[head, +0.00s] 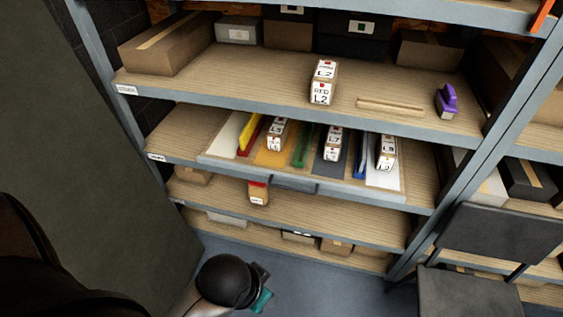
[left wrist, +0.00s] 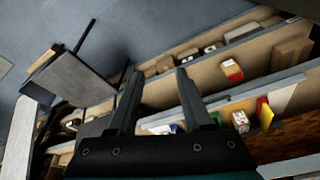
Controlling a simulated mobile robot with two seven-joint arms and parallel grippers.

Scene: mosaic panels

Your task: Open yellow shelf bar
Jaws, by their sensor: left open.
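The yellow bar (head: 249,131) stands tilted at the left end of a wooden tray (head: 218,148) on the middle shelf, beside a white panel and a red piece. In the left wrist view the yellow bar (left wrist: 265,115) shows small at the right, partly cut by other pieces. My left gripper (left wrist: 158,85) is open and empty, with nothing between its fingers. In the head view my left gripper (head: 262,297) is low at the bottom, in front of and below the shelves, well apart from the yellow bar. My right gripper is in neither view.
The tray also holds a green bar (head: 302,146), a blue bar (head: 360,156) and several labelled boxes. A red-topped box (head: 258,193) sits on the shelf below. A purple-handled tool (head: 446,100) lies on the upper shelf. A dark chair (head: 495,235) stands at the right.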

